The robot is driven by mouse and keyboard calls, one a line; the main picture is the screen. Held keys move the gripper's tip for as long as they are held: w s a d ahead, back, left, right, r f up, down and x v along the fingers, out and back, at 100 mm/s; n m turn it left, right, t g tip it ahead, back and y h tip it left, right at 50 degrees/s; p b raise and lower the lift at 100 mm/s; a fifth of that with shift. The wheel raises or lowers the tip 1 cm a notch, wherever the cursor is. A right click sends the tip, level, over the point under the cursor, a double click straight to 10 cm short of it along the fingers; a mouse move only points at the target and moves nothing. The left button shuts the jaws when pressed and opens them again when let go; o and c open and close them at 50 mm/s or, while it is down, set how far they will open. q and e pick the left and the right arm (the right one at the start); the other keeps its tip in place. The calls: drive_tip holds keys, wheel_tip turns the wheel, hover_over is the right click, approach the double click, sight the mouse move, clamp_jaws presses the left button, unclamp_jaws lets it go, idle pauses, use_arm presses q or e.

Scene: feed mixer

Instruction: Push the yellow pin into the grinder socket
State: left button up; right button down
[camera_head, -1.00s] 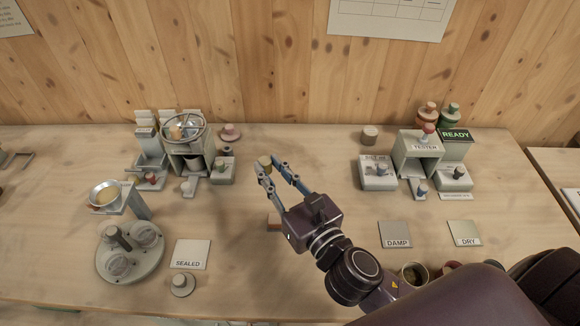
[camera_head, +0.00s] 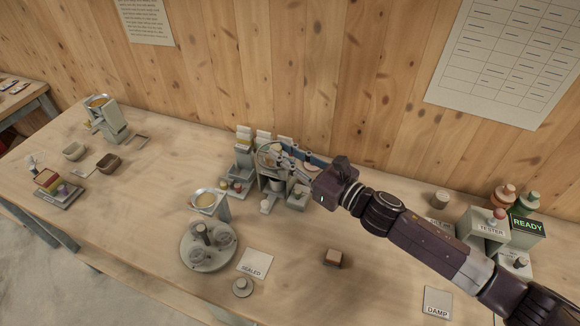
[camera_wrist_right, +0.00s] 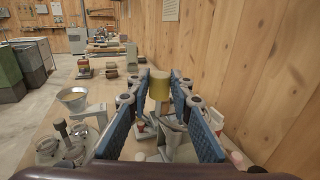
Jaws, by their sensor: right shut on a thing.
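The yellow pin (camera_wrist_right: 160,88) is a short, thick cylinder held between the blue fingertips of my right gripper (camera_wrist_right: 160,97) in the right wrist view. In the head view my right gripper (camera_head: 284,153) reaches in from the right, its fingers at the top of the grey grinder (camera_head: 271,183) with its round hand wheel. The fingers cover part of the wheel. In the wrist view, grey machine parts show below and between the fingers. I cannot make out the socket, nor tell whether the pin touches it. My left gripper is not in view.
A turntable with pots (camera_head: 208,248), a funnel stand (camera_head: 207,200) and a SEALED card (camera_head: 255,263) lie left and in front of the grinder. A brown block (camera_head: 333,258) lies on open table. The TESTER unit (camera_head: 490,232) stands at the right.

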use_arm(q)
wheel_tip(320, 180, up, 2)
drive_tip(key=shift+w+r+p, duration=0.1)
drive_tip(key=shift+p, duration=0.6)
use_arm(e)
drive_tip(key=shift+n+g+y, duration=0.3)
drive_tip(key=w+r, duration=0.1)
drive_tip(key=w+d+r, duration=0.1)
drive_tip(key=w+r, duration=0.1)
drive_tip(key=shift+w+d+r, duration=0.1)
drive_tip(key=shift+d+r, duration=0.15)
drive_tip(key=shift+d, duration=0.05)
use_arm(q)
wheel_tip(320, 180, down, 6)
drive_tip(key=b, duration=0.5)
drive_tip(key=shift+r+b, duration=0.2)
drive_tip(key=shift+b, duration=0.1)
use_arm(e)
wheel_tip(320, 180, down, 6)
drive_tip(key=shift+r, duration=0.1)
use_arm(q)
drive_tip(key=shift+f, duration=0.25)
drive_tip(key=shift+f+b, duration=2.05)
drive_tip(key=shift+b, duration=0.25)
use_arm(e)
drive_tip(key=shift+f, duration=2.15)
drive_tip(key=c, duration=1.7)
unclamp_jaws()
drive_tip(key=shift+o, duration=0.2)
